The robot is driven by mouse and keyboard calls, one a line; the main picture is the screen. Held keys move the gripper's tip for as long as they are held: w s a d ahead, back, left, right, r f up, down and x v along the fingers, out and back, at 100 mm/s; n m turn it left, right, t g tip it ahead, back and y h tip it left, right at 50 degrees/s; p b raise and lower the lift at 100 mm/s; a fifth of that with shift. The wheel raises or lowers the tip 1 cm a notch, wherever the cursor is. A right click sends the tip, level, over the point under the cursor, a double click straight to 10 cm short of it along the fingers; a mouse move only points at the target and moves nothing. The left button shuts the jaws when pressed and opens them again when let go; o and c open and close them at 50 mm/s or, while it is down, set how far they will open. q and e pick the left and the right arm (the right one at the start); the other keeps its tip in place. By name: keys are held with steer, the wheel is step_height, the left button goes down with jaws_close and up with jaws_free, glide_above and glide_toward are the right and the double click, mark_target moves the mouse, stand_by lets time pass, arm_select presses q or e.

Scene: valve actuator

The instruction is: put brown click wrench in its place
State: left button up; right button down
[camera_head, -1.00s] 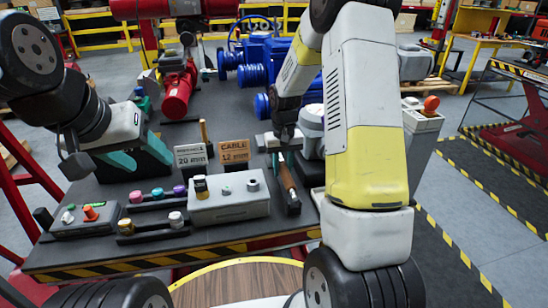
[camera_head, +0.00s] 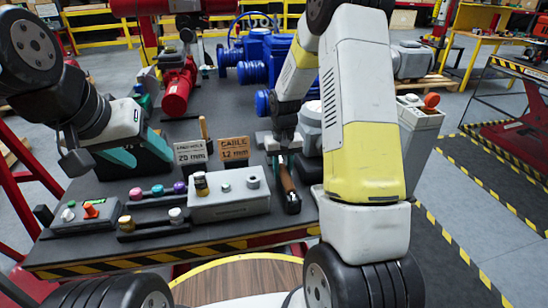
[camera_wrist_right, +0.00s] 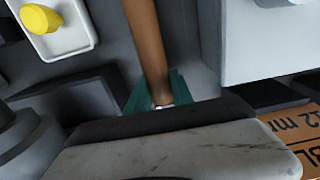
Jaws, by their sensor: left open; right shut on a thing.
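The brown click wrench (camera_head: 286,177) shows as a brown handle beside the right end of the grey box. In the right wrist view its handle (camera_wrist_right: 147,40) runs from the top edge down between the teal fingers. My right gripper (camera_head: 282,158) is shut on the wrench; its fingers (camera_wrist_right: 158,92) close around the metal just below the handle. A black holder (camera_head: 292,205) lies directly under the handle's lower end; whether they touch, I cannot tell.
The grey box (camera_head: 228,205) with knobs stands left of the wrench. Signs for 20 mm (camera_head: 191,153) and cable 12 mm (camera_head: 234,150) stand behind it. A button box (camera_head: 85,217) is at the front left. Blue valve actuators (camera_head: 262,65) and a red one (camera_head: 177,92) stand farther back.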

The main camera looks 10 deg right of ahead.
mark_target(283, 167)
steer(key=c, duration=1)
jaws_free()
steer(key=shift+c, duration=0.2)
steer(key=shift+r, duration=3.9)
steer(key=shift+s, duration=0.1)
steer(key=s+r+t+y, duration=0.1)
steer(key=s+r+t, duration=0.2)
steer(key=s+r, duration=0.9)
steer(key=s+a+r+t, duration=0.1)
steer(key=s+r, duration=0.2)
steer(key=s, duration=0.3)
steer(key=s+a+r+t+y, duration=0.1)
steer(key=s+r+t, duration=0.1)
steer(key=s+r, duration=0.2)
steer(key=shift+s+r, duration=0.2)
steer(key=shift+s, duration=0.85)
